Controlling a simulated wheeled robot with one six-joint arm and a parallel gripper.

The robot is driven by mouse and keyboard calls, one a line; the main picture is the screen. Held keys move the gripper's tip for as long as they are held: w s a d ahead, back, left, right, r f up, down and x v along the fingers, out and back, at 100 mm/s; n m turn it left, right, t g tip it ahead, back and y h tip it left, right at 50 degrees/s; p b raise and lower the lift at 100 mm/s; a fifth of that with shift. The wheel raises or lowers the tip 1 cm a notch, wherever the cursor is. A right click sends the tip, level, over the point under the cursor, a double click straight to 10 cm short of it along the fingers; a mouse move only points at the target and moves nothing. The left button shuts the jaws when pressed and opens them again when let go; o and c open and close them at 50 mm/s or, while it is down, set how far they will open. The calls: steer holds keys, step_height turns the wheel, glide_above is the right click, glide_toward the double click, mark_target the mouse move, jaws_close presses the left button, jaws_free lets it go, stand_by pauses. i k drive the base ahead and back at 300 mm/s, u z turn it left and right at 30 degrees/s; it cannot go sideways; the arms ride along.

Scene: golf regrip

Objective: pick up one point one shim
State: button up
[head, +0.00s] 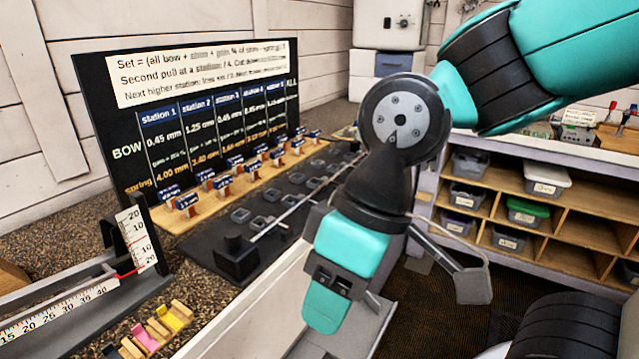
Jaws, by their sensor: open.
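My gripper (422,294) hangs in the middle of the head view, in front of the bench edge. It is open, with one grey finger out to the right and the other partly hidden behind the teal housing. Nothing shows between the fingers. Small coloured strips, with a pink strip (146,339) and a yellow strip (170,319) clear to see, sit in a slotted wooden rack (183,308) at the lower left. The rack is well left of my gripper and cut off by the frame's bottom. I cannot tell which piece is the one point one shim.
A wooden strip with several blue-labelled pieces (222,183) runs before a black board (190,120). A dark slotted tray (240,262) lies nearer. A ruler device (70,307) stands at left. Shelves with bins (540,200) stand at right. The floor below my gripper is open.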

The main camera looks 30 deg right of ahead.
mark_target(276, 154)
steer(key=z, duration=1.95)
steer(key=i, duration=2.35)
steer(key=u, duration=3.3)
steer(key=i, duration=0.5)
steer(key=u, duration=0.05)
